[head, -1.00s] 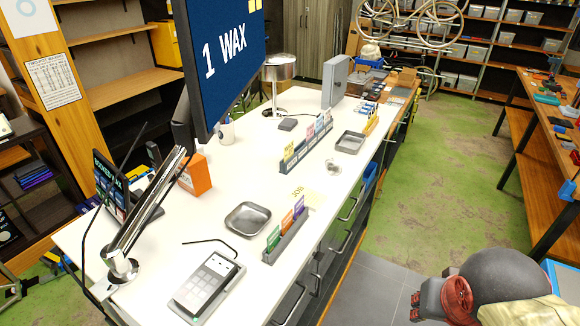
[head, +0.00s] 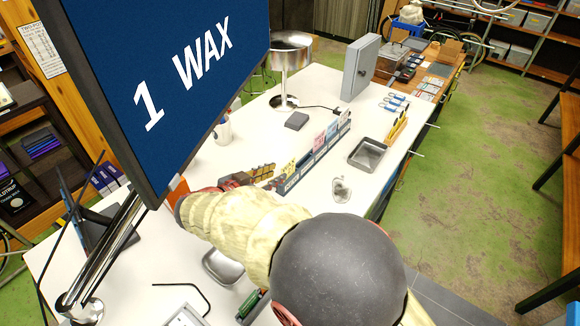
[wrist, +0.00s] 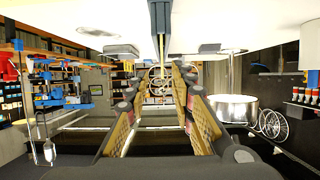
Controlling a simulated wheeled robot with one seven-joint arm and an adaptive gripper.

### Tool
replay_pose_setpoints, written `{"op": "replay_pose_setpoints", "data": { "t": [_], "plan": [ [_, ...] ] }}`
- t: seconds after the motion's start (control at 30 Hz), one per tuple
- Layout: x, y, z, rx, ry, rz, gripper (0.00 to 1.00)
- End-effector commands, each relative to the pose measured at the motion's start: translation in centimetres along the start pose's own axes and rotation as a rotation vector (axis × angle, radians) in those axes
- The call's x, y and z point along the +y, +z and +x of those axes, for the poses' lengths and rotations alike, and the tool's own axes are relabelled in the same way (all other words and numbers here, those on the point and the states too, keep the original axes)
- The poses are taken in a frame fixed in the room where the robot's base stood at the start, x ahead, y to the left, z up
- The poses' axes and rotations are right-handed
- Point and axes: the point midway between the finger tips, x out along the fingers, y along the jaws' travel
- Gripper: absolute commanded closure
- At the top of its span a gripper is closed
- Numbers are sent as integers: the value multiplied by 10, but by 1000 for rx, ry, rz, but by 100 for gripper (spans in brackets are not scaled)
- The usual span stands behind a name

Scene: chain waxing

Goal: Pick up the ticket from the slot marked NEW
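A dark blue ticket rack (head: 318,160) stands on the white desk, holding upright coloured tickets. A yellow ticket (head: 289,169) is at its near left end; pink and green ones are farther along. The slot lettering is too small to read, so I cannot tell which slot is NEW. My gripper (head: 262,174) is at the rack's near left end, partly hidden by my forearm. In the wrist view, which looks upside down, the fingers (wrist: 160,78) are apart with nothing between the pads. The rack's end (wrist: 160,15) and a thin yellow edge (wrist: 162,44) lie ahead of the gap.
A large monitor (head: 165,90) reading "1 WAX" hangs close left of my gripper. A metal tray (head: 368,154), a yellow rack (head: 397,129) and a small shiny object (head: 341,189) are right of the blue rack. A lamp (head: 290,55) and grey cabinet (head: 361,66) stand behind.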

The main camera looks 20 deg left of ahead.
Motion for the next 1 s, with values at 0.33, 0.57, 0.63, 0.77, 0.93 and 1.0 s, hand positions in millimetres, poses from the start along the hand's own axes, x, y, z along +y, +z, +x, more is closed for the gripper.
{"op": "replay_pose_setpoints", "data": {
  "t": [0.33,0.57,0.63,0.77,0.93,1.0],
  "plan": [
    [-2,1,29,4,-2,6,76],
    [-1,3,58,3,1,4,76],
    [-2,2,68,4,-1,5,76],
    [-2,3,77,3,-3,6,76],
    [-2,3,76,3,-3,6,76],
    [-2,3,76,3,-3,6,79]
  ]
}}
